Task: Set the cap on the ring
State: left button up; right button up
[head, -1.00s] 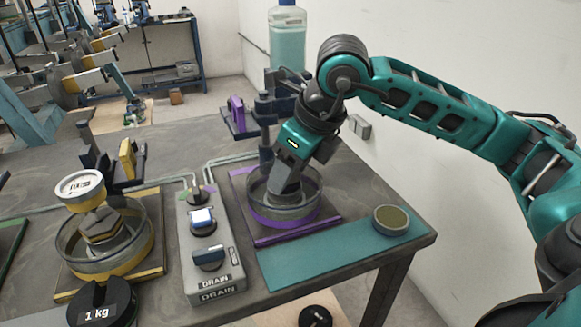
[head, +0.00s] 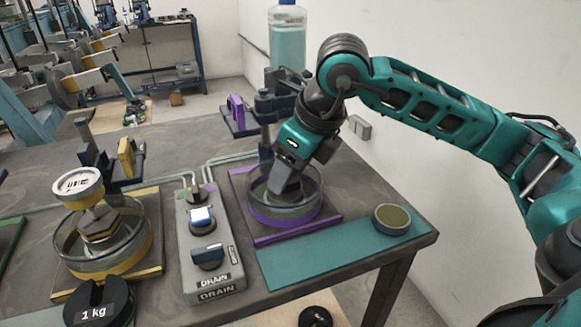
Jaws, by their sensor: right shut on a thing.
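My right gripper (head: 286,186) reaches down into a clear round cell with a purple band (head: 257,219) on a purple-edged base. Its jaws are shut on a grey piece, seemingly the cap (head: 288,208), low inside the cell. The jaws and the cell wall hide most of this piece. The ring under it cannot be made out, and I cannot tell whether the two touch. My left gripper is not in view.
A short round tin-like piece (head: 391,219) stands on a teal mat (head: 323,262) near the table's right edge. A grey drain box (head: 213,275) stands left of the purple cell. A yellow cell (head: 150,243) and a 1 kg weight (head: 94,292) are further left.

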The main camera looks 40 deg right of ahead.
jog(key=o, duration=1.4)
jog(key=v, duration=0.4)
jog(key=shift+r+p, duration=0.35)
jog(key=p+v, duration=0.1)
jog(key=v, duration=0.7)
jog(key=shift+s+r, duration=0.1)
jog(key=shift+s, duration=0.05)
